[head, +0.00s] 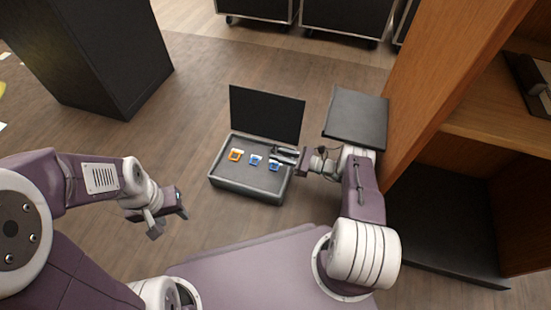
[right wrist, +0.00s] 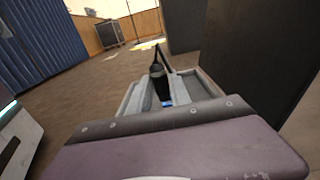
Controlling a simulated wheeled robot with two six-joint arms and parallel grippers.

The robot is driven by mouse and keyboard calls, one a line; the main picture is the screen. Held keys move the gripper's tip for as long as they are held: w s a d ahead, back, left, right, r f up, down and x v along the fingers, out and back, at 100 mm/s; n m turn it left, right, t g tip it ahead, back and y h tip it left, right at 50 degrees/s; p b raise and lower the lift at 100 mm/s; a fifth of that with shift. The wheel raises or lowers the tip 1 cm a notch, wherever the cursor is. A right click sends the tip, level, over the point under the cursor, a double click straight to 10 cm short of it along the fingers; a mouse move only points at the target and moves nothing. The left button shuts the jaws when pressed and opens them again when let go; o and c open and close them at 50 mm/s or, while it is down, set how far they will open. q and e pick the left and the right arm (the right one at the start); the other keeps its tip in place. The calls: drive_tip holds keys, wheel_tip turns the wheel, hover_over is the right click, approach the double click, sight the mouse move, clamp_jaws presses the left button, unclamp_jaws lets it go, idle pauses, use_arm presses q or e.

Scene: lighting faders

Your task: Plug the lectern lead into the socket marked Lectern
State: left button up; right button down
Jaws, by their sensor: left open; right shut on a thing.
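A grey open box (head: 222,180) with a raised black lid (head: 267,115) sits on the floor. On its top are an orange socket-like piece (head: 236,155) and blue ones (head: 255,160); their markings are too small to read. My right gripper (head: 286,154) is over the box's right side, beside the rightmost blue piece (head: 274,164). In the right wrist view it is shut on a black plug-like piece (right wrist: 160,84) with a thin dark lead rising from it. The plug's tip is hidden. My left gripper (head: 167,213) is open and empty, left of the box.
A dark flat-topped block (head: 356,112) stands right of the box, near my right forearm. A wooden shelf unit (head: 440,75) is at the right and a tall black cabinet (head: 95,55) at the left. Black cases (head: 345,15) stand at the back. The floor left of the box is clear.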

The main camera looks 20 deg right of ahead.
drive_tip(key=shift+d, duration=0.1)
drive_tip(key=b, duration=0.4)
hover_over(279, 169)
wheel_tip(279, 169, down, 5)
drive_tip(key=shift+w+f, duration=0.1)
drive_tip(key=shift+f, duration=0.05)
drive_tip(key=shift+f, duration=1.15)
idle(1.8)
drive_tip(key=c, duration=1.1)
unclamp_jaws()
